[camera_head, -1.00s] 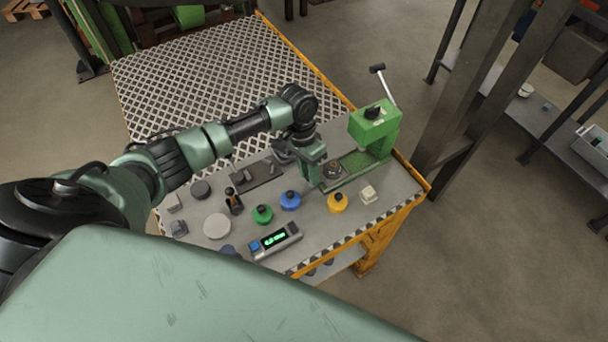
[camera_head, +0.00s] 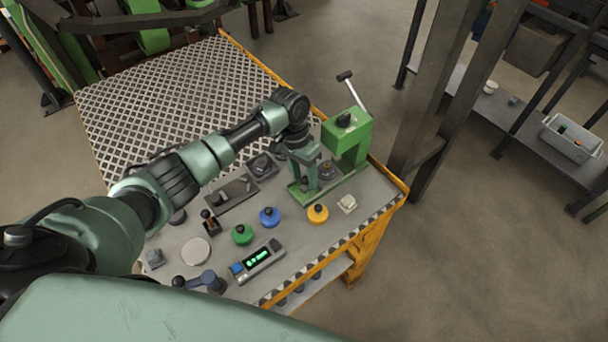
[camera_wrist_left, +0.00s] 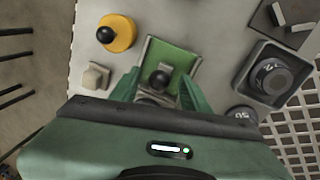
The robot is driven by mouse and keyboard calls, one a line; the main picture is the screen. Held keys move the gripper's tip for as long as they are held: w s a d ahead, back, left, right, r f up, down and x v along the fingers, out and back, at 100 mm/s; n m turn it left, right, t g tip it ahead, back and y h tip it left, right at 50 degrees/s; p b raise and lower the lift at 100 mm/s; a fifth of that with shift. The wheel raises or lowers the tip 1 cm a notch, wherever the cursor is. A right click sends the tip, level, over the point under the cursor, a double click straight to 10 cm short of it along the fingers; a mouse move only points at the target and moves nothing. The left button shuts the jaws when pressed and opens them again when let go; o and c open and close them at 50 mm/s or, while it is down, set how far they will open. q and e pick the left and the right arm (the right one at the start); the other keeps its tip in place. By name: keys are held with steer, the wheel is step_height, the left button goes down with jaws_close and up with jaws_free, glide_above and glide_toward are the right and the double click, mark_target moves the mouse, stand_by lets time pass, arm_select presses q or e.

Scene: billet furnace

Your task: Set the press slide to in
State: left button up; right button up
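The green press (camera_head: 348,135) with its raised lever stands at the right end of the workbench. A green base strip (camera_head: 330,186) runs from under it toward the left, with a round grey part on it. In the left wrist view a black round knob (camera_wrist_left: 160,78) shows over the green strip (camera_wrist_left: 175,55). My left gripper (camera_head: 305,172) is over the left end of the strip, beside the press. Its two fingers (camera_wrist_left: 158,88) are open, one on each side of the knob, with gaps visible. The gripper hides part of the strip. My right gripper is not in view.
Yellow (camera_head: 317,214), blue (camera_head: 269,217) and green (camera_head: 242,234) knobbed pieces, a pale block (camera_head: 347,204) and a display unit (camera_head: 258,260) lie nearby. A square dark tray (camera_wrist_left: 272,75) is close beside the gripper. A steel post (camera_head: 440,100) stands behind the press.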

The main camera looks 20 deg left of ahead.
arm_select(q)
step_height(320, 180, up, 8)
steer(key=a+b, duration=0.1)
steer(key=shift+w+a+f, duration=0.15)
steer(key=shift+w+a, duration=0.05)
steer(key=shift+w, duration=0.1)
